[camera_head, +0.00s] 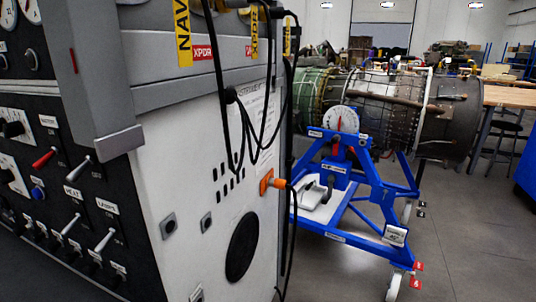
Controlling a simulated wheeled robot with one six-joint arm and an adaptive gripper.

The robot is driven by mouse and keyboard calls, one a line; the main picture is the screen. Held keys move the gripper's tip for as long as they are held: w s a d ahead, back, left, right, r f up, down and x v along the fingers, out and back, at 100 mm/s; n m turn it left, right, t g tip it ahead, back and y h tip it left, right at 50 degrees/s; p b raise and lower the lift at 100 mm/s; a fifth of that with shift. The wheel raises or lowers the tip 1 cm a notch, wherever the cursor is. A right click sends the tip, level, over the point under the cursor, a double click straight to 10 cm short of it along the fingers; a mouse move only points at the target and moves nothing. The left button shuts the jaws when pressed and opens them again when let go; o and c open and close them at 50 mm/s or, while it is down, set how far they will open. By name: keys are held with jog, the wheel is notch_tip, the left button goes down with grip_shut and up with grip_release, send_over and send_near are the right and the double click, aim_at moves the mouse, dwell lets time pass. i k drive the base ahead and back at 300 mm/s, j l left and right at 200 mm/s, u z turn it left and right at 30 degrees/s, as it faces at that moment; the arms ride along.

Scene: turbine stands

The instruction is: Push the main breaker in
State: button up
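A control cabinet with a black switch panel (88,170) fills the left of the view, close to me and seen at a slant. The panel carries a red-handled lever (44,158), a blue round button (37,192), a black knob (13,129) and several silver toggle levers (72,224). No label that I can read says main breaker, so I cannot tell which control it is. Part of the panel runs out of the left edge of the picture. My gripper is not in view.
The cabinet's white side (205,190) has an orange plug (266,182) and hanging black cables. A turbine (385,105) rests on a blue wheeled stand (375,185) to the right. A wooden table (508,96) and stool stand behind. Grey floor (465,245) is clear at lower right.

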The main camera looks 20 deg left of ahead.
aim_at(18, 231)
jog(key=k+j, duration=0.25)
jog(key=k, duration=0.25)
jog(key=k+j+u, duration=0.1)
jog(key=k+j, duration=0.2)
jog(key=k, duration=0.15)
jog(key=k+j, duration=0.3)
jog(key=k, duration=0.2)
jog(key=k+j, duration=0.15)
jog(key=j, duration=0.25)
jog(key=k+j, duration=0.1)
jog(key=j, duration=0.3)
jog(key=k+j+u, duration=0.1)
jog(key=j, duration=0.35)
jog(key=k+j, duration=0.15)
jog(key=j, duration=1.35)
jog(key=i+j+u, duration=0.1)
jog(key=j, duration=1)
jog(key=i+j, duration=0.1)
jog(key=j, duration=1)
